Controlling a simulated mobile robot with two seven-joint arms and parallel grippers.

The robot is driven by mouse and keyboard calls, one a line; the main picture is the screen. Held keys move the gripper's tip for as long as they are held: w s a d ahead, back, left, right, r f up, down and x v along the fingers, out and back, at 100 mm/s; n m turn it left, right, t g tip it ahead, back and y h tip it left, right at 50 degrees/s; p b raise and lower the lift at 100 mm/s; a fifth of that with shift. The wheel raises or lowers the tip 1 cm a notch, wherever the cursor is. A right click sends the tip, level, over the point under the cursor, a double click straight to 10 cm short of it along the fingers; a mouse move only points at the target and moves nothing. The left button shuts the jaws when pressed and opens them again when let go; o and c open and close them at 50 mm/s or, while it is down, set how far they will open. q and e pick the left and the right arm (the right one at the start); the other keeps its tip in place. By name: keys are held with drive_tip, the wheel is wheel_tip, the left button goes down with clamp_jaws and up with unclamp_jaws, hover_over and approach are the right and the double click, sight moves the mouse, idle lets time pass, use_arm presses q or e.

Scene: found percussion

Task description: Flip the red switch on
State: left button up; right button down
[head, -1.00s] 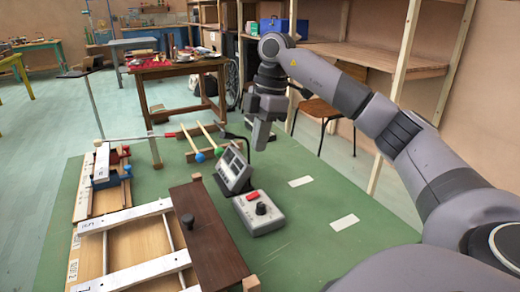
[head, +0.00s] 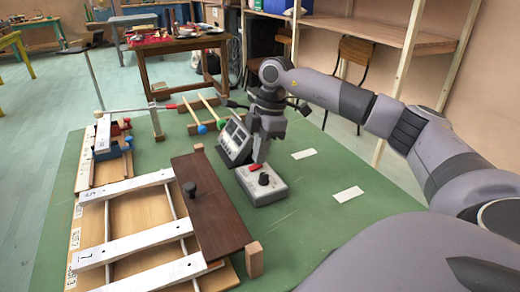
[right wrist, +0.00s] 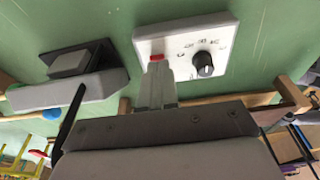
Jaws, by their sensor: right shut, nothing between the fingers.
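The red switch (head: 254,167) sits on top of a grey control box (head: 268,191) that also bears a black knob (head: 264,179). My right gripper (head: 261,158) is shut and empty, with its fingertips right at the red switch. In the right wrist view the fingertips (right wrist: 158,68) are just beside the red switch (right wrist: 157,57), which is partly hidden behind them; I cannot tell whether they touch. The knob (right wrist: 203,63) is right of the fingers there. My left gripper is not in view.
A dark grey device with a slanted face (head: 235,140) stands close behind the box. A wooden frame with white bars (head: 125,190) and a brown board (head: 210,200) lie to the left. Two white cards (head: 347,193) lie on the green table, which is clear to the right.

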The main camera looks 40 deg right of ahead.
drive_tip(key=shift+s+d+f+y, duration=0.15)
drive_tip(key=shift+d+f+y, duration=0.3)
drive_tip(key=shift+y, duration=0.25)
drive_tip(key=shift+a, duration=0.2)
drive_tip(key=shift+w+a+r+p, duration=0.3)
drive_tip(key=shift+a+p, duration=0.3)
drive_tip(key=shift+p, duration=0.2)
drive_tip(key=shift+a+f, duration=0.1)
